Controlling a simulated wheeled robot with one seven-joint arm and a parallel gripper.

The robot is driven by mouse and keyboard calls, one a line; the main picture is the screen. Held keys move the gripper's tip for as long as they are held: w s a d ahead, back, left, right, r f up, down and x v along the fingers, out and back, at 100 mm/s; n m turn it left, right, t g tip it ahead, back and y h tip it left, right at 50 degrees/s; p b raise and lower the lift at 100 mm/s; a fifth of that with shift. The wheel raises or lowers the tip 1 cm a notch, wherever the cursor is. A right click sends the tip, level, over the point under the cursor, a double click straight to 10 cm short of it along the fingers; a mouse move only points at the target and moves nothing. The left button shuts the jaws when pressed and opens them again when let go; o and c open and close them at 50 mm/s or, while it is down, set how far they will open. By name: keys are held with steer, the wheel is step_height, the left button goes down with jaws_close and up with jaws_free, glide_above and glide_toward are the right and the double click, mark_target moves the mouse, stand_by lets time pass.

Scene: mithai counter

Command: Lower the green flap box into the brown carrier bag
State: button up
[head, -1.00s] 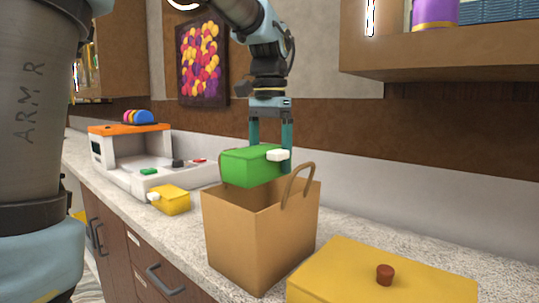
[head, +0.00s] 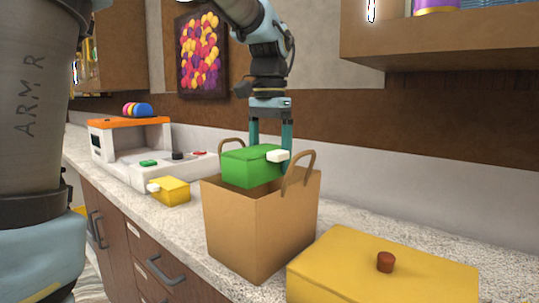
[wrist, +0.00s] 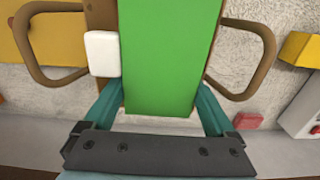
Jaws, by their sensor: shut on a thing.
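The green flap box (head: 250,165) with a white tab is held by my gripper (head: 270,143), whose teal fingers are shut on its sides. The box is at the mouth of the brown carrier bag (head: 258,232), its lower part hidden behind the bag's front rim. The bag stands upright and open on the counter, with a looped handle on each side. In the wrist view the green box (wrist: 170,55) lies between the fingers (wrist: 160,105), and the brown bag's handles (wrist: 262,45) show to its left and right.
A large yellow box (head: 365,275) with a brown knob stands right of the bag. A small yellow box (head: 172,191) with a white tab is to the left. A white and orange machine (head: 135,150) stands behind it. A shelf (head: 450,55) overhangs at upper right.

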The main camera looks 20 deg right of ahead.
steer(key=shift+f+b, duration=0.35)
steer(key=shift+f, duration=0.4)
steer(key=shift+f, duration=0.15)
steer(key=shift+f+b, duration=0.6)
steer(key=shift+f, duration=0.5)
steer(key=shift+f+b, duration=0.65)
steer(key=shift+f, duration=0.55)
steer(key=shift+f+b, duration=0.6)
steer(key=shift+f, duration=0.55)
steer(key=shift+f, duration=0.1)
steer(key=shift+f+b, duration=0.6)
steer(key=shift+f, duration=0.5)
